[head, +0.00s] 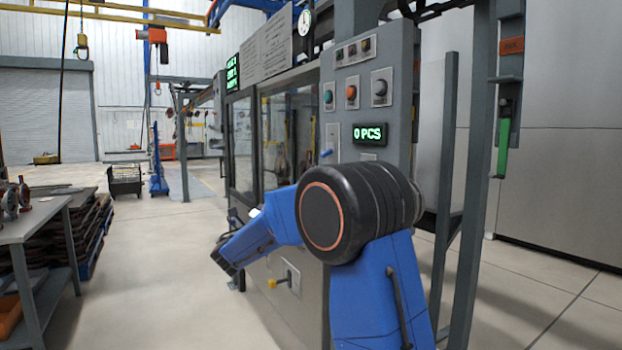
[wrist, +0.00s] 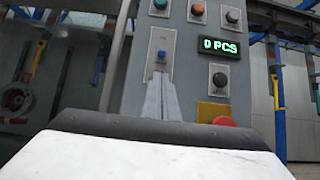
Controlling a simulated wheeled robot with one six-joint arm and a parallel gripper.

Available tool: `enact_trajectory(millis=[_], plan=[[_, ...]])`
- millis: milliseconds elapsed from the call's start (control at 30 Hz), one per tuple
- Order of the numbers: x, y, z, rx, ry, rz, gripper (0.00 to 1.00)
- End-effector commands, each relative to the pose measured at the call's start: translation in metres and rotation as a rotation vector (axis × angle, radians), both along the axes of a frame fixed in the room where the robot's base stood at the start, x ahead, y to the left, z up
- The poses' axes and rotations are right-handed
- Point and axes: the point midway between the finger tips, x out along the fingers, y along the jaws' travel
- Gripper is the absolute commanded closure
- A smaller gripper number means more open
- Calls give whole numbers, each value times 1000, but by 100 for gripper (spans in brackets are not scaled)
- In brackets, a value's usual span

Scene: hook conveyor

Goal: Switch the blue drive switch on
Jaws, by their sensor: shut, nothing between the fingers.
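I cannot tell whether the fingers touch the switch or plate, nor which way the switch is set. In the head view my arm hides much of the panel's lower part, and the fingertips cannot be made out.
A display (head: 370,134) reads 0 PCS. A red mushroom button (wrist: 224,121) sits low right of my fingers. A workbench (head: 30,225) stands left; floor between is clear.

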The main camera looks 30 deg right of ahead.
Motion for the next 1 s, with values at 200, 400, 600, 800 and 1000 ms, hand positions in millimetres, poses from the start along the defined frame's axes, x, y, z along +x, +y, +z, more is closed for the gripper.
enact_trajectory(millis=[200,400,600,800,1000], plan=[[0,-24,18,0,-1,-2,100],[1,-50,39,0,-3,-2,100],[2,-68,53,1,-1,-1,100],[2,-75,58,0,-1,-1,100],[2,-75,59,0,0,0,100]])
